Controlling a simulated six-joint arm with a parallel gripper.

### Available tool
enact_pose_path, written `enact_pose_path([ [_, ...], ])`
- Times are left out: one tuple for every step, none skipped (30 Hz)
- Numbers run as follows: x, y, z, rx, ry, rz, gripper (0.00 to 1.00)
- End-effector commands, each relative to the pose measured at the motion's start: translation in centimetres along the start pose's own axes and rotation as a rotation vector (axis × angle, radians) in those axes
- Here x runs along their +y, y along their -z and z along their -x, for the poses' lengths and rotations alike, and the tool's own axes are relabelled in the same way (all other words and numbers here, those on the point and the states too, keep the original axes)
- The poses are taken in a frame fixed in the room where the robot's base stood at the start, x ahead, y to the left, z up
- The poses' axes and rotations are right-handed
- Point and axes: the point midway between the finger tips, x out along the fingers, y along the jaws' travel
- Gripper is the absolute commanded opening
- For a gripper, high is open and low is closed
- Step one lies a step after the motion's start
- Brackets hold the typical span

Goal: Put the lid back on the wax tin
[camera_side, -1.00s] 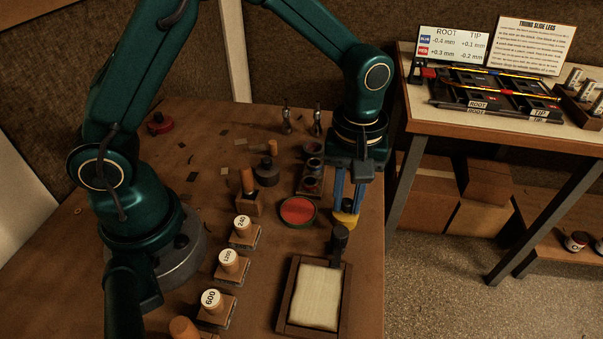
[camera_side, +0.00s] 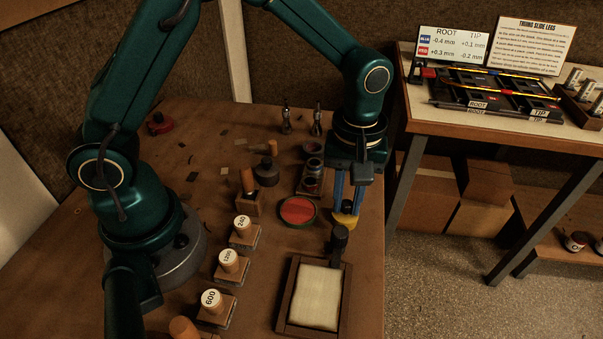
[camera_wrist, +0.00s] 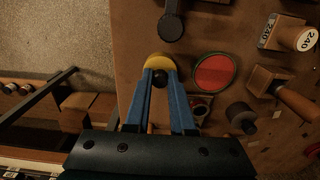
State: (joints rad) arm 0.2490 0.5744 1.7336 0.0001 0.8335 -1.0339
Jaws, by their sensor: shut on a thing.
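The wax tin (camera_side: 297,211) appears to be the open round tin with a green rim and red contents, on the bench in the middle. It also shows in the wrist view (camera_wrist: 214,73), right of my fingers. My gripper (camera_side: 345,208) is shut on the yellow lid (camera_side: 344,220), right of the tin near the bench's right edge. In the wrist view, a dark knob (camera_wrist: 160,78) sits between my blue fingers, with the yellow lid (camera_wrist: 160,62) just beyond it. I cannot tell whether the lid touches the bench.
A framed pale pad (camera_side: 315,297) with a dark handle end (camera_side: 339,237) lies just in front of the lid. Small jars (camera_side: 312,180) stand behind the tin. Numbered wooden blocks (camera_side: 229,262) stand left. A second bench (camera_side: 500,120) is at the right, across a gap.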

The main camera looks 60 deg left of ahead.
Motion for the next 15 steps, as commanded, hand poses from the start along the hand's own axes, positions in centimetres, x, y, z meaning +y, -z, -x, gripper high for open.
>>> enact_pose_path([
  [0.00,0.00,0.00,0.000,0.000,0.000,0.00],
  [0.00,0.00,0.00,0.000,0.000,0.000,0.00],
  [0.00,0.00,0.00,0.000,0.000,0.000,0.00],
  [0.00,0.00,0.00,0.000,0.000,0.000,0.00],
  [0.00,0.00,0.00,0.000,0.000,0.000,0.00],
  [0.00,0.00,0.00,0.000,0.000,0.000,0.30],
  [0.00,0.00,0.00,0.000,0.000,0.000,0.41],
  [0.00,0.00,0.00,0.000,0.000,0.000,0.53],
  [0.00,0.00,0.00,0.000,0.000,0.000,0.57],
  [0.00,0.00,0.00,0.000,0.000,0.000,0.57],
  [0.00,0.00,0.00,0.000,0.000,0.000,0.57],
  [0.00,0.00,0.00,0.000,0.000,0.000,0.57],
  [0.00,0.00,0.00,0.000,0.000,0.000,0.57],
  [0.00,0.00,0.00,0.000,0.000,0.000,0.57],
  [0.00,0.00,0.00,0.000,0.000,0.000,0.57],
])
